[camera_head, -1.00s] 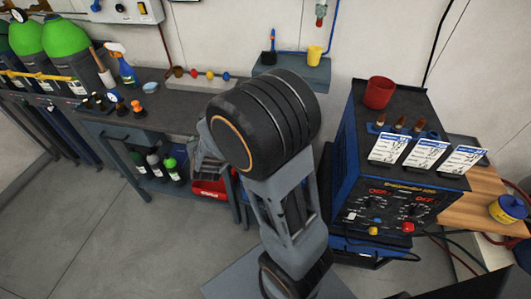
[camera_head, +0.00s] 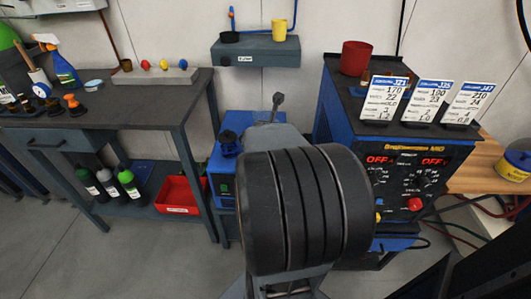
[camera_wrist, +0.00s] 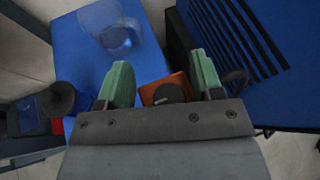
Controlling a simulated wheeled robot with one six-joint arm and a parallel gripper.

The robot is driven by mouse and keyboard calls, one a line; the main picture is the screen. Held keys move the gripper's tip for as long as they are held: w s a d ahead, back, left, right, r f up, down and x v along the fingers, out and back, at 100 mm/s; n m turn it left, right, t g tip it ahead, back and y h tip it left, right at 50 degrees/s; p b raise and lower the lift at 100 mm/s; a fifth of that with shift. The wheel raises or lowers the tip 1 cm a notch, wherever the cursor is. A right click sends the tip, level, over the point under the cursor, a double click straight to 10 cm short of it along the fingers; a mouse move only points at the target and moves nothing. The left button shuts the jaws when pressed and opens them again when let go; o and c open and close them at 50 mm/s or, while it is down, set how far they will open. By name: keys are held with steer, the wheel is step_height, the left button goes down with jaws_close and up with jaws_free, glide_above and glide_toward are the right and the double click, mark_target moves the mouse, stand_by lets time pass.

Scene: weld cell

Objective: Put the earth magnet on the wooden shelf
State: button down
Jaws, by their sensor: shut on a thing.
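My gripper (camera_wrist: 164,80) shows in the wrist view with a green-padded finger on each side. Between the fingers, close to the palm, is an orange block with a dark round top (camera_wrist: 165,91), which looks like the earth magnet; the gripper is shut on it. Its lower part is hidden by the palm. In the head view my own arm hides the fingers and the block. A wooden surface (camera_head: 478,165), probably the wooden shelf, shows at the right, beyond the welding machine.
The blue welding machine (camera_head: 335,125) carries a red cup (camera_head: 356,58) and several cards. A smaller blue unit (camera_head: 222,165) stands to its left. The dark workbench (camera_head: 120,105) holds bottles and small tools. A grey wall shelf (camera_head: 256,52) holds a yellow cup (camera_head: 279,30). A yellow-blue tin (camera_head: 514,167) sits on the wood.

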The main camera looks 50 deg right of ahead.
steer(key=shift+w+d+f, duration=0.15)
steer(key=shift+d+f, duration=0.15)
steer(key=shift+f, duration=0.05)
steer(key=w+d+f+b, duration=0.1)
steer(key=w+f, duration=0.2)
steer(key=w, duration=0.1)
steer(key=w+d+f, duration=0.1)
steer(key=w+f, duration=0.2)
steer(key=w, duration=0.1)
steer(key=w+d+f+b, duration=0.1)
steer(key=w+f, duration=0.2)
steer(key=w, duration=0.1)
steer(key=shift+w+d+b, duration=0.15)
steer(key=shift+b, duration=0.15)
steer(key=shift+w+f, duration=0.15)
steer(key=shift+f, duration=0.05)
steer(key=shift+f+b, duration=0.5)
steer(key=shift+f, duration=0.95)
steer(key=shift+f, duration=0.15)
steer(key=c, duration=0.6)
jaws_free()
steer(key=shift+o, duration=0.2)
